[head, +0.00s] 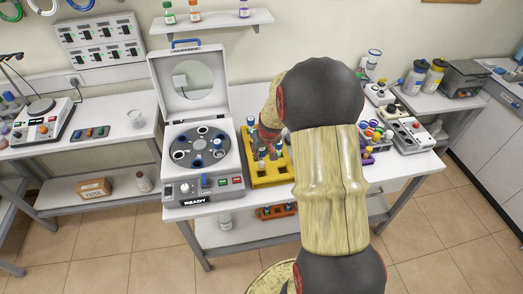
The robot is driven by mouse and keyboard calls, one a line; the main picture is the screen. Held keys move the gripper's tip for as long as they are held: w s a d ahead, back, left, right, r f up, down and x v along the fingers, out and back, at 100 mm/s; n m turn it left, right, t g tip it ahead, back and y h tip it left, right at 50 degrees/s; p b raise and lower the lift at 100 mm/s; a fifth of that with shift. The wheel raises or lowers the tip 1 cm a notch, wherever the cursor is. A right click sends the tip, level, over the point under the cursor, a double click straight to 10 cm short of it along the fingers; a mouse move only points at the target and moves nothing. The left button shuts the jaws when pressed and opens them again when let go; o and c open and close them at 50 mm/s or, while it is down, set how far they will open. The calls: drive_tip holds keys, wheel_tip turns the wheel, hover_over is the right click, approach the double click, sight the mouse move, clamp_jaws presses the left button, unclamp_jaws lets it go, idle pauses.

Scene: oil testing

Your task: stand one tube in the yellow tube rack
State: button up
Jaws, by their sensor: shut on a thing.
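The yellow tube rack (258,183) stands on the white bench, just right of the centrifuge. Several tubes stand in it, including a blue-capped one (251,122) at its back left corner. My gripper (269,146), with reddish parts, is over the rack. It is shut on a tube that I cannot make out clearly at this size. My arm hides the right part of the rack, and I cannot tell whether the held tube touches a hole.
A centrifuge (177,186) with its lid up and "READY" on its front stands left of the rack, tubes in its rotor. A purple rack (367,153) with colourful caps is right of my arm. An orange rack (272,212) sits on the lower shelf.

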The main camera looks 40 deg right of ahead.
sight(262, 163)
drive_tip(key=shift+f+b, duration=0.45)
drive_tip(key=shift+f, duration=0.5)
drive_tip(key=shift+f+b, duration=2.6)
drive_tip(key=shift+f, duration=0.05)
idle(1.8)
idle(0.4)
drive_tip(key=o, duration=1.2)
drive_tip(key=shift+o, duration=0.3)
drive_tip(key=v, duration=1.2)
drive_tip(key=shift+s+a, duration=0.1)
